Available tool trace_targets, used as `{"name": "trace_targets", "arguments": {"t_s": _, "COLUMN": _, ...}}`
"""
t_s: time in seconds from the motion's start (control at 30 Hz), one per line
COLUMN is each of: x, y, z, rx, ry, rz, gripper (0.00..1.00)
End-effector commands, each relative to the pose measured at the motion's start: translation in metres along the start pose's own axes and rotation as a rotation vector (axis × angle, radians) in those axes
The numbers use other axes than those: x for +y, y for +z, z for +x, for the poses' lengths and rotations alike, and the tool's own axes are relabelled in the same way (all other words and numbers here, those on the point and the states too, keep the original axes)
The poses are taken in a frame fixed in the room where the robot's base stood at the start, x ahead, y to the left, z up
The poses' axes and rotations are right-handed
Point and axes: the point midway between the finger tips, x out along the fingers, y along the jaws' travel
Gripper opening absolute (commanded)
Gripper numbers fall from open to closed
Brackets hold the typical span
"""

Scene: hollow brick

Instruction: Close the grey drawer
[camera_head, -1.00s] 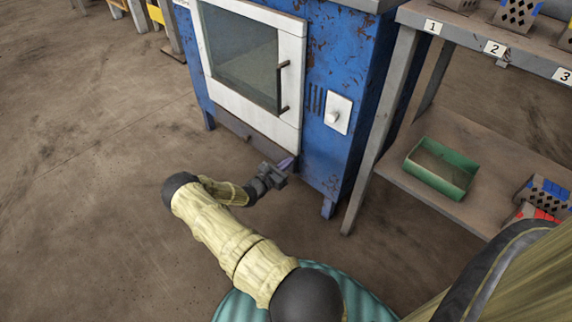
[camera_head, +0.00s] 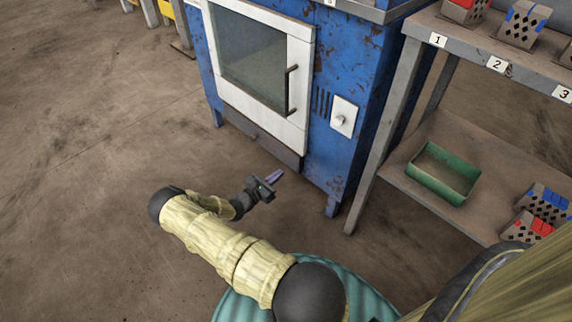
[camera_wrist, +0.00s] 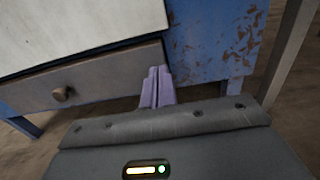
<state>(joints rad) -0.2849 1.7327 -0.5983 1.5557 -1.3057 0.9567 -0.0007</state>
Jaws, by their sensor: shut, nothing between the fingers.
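The grey drawer (camera_head: 262,141) is in the lower front of the blue oven cabinet (camera_head: 345,95), under the white-framed glass door. It looks about flush with the cabinet front. In the wrist view, the drawer front (camera_wrist: 90,78) shows with its round knob (camera_wrist: 62,94). My gripper (camera_head: 272,178) is in front of the drawer's right end, apart from it in the head view. Its two purple fingers (camera_wrist: 158,86) are together with nothing between them.
A grey shelf rack (camera_head: 410,90) stands right of the cabinet, with perforated bricks and a green tray (camera_head: 443,172). The rack's leg is near the cabinet's right side. The brown floor (camera_head: 90,180) to the left is clear.

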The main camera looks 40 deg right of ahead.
Motion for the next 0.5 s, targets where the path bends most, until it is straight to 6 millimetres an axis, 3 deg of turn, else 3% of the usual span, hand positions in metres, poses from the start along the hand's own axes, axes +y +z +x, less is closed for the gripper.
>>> {"name": "trace_targets", "arguments": {"t_s": 0.23, "x": 0.001, "y": 0.002, "z": -0.045, "rx": 0.001, "ry": 0.004, "rz": 0.000, "gripper": 0.00}}
{"name": "trace_targets", "arguments": {"t_s": 0.5, "x": 0.001, "y": 0.000, "z": -0.057, "rx": 0.000, "ry": 0.003, "rz": -0.001, "gripper": 0.00}}
